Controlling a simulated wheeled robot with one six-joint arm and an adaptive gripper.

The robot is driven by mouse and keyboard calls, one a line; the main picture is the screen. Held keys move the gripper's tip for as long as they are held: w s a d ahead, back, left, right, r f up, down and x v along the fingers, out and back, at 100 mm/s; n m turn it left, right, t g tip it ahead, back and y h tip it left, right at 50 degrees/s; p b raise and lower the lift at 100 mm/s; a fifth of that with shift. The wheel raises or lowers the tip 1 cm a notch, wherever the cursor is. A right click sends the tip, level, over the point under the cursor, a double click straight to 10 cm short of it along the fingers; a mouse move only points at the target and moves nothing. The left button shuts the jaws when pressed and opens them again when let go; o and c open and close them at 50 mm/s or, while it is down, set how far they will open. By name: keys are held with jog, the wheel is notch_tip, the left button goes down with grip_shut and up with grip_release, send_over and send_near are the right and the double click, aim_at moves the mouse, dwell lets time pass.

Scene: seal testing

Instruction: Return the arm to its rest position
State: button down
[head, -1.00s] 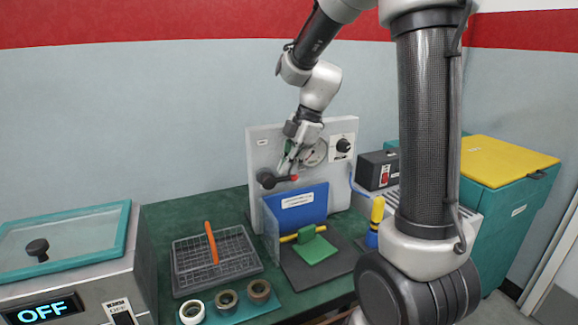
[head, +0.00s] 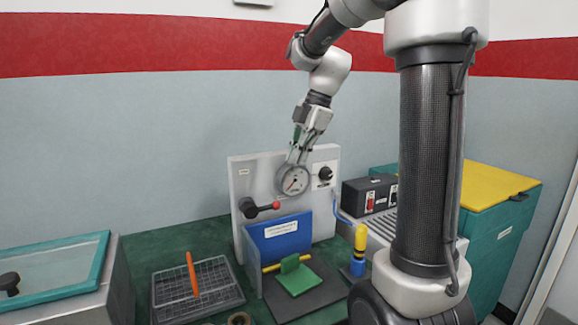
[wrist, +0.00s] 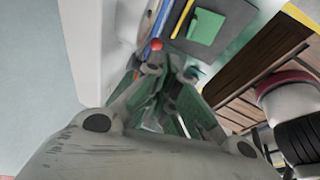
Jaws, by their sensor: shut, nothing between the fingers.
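My gripper (head: 298,155) is in front of the upper part of the pale test panel (head: 245,178), just above the round dial gauge (head: 293,181). It points down and its fingers are shut with nothing visible between them. In the wrist view, my gripper's fingers (wrist: 158,100) reach toward the panel, with the red-tipped lever (wrist: 156,45) beyond them. My arm is raised and bent above the bench.
The blue plate (head: 281,238) and green block (head: 297,279) stand below the panel. A wire tray (head: 215,290) with an orange handle is on the left. A black switch box (head: 370,196) and a yellow-topped teal cabinet (head: 490,190) are on the right.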

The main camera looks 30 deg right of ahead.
jog(key=shift+d, duration=0.1)
dwell(0.5)
jog(key=s+f+m+t+h, duration=0.1)
jog(key=s+m, duration=0.8)
jog(key=s, duration=0.2)
jog(key=s+f+m+t+h, duration=0.1)
jog(key=s+f+m+h, duration=0.1)
jog(key=s+m, duration=0.8)
jog(key=shift+s+d+f+t, duration=0.3)
jog(key=shift+s+d, duration=0.1)
jog(key=shift+s, duration=0.55)
